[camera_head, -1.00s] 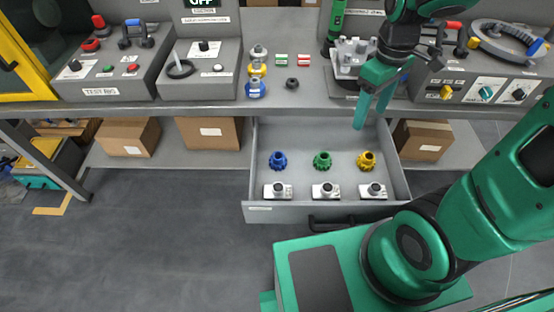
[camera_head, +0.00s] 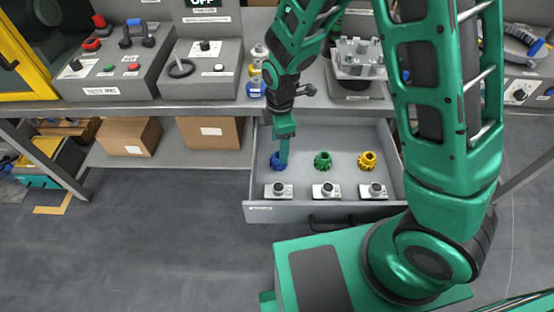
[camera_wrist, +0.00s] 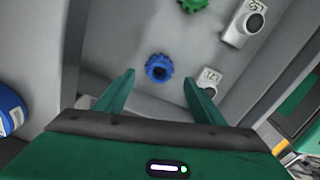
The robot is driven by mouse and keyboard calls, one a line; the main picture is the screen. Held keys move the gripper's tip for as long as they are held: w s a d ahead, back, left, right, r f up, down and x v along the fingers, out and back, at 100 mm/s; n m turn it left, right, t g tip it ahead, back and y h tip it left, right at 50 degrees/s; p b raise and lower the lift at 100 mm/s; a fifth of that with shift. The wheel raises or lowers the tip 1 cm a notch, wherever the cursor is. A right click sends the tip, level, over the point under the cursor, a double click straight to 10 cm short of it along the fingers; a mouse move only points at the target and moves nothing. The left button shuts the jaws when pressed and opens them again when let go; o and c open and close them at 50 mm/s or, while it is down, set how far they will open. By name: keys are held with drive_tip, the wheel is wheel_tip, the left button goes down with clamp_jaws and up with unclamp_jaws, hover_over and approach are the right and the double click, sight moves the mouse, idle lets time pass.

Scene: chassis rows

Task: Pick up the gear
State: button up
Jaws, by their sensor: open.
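In the head view a blue gear (camera_head: 275,162), a green gear (camera_head: 323,160) and a yellow gear (camera_head: 367,160) stand in a row in the open drawer (camera_head: 347,132). My gripper (camera_head: 283,160) points down over the drawer's left side and partly covers the blue gear. In the wrist view my gripper (camera_wrist: 158,88) is open and empty. The blue gear (camera_wrist: 158,68) shows beyond the fingertips, about midway between them, and nothing is between the fingers. The green gear (camera_wrist: 192,4) is cut off at the top edge of that view.
Three small silver blocks with dark knobs, one of them the left block (camera_head: 278,191), sit in front of the gears. The drawer walls enclose them. A grey workbench (camera_head: 150,108) with control boxes stands behind. Cardboard boxes (camera_head: 128,136) sit on the lower shelf.

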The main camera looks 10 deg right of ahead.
drive_tip(key=shift+w+f, duration=0.1)
drive_tip(key=shift+f, duration=3.2)
drive_tip(key=c, duration=1.4)
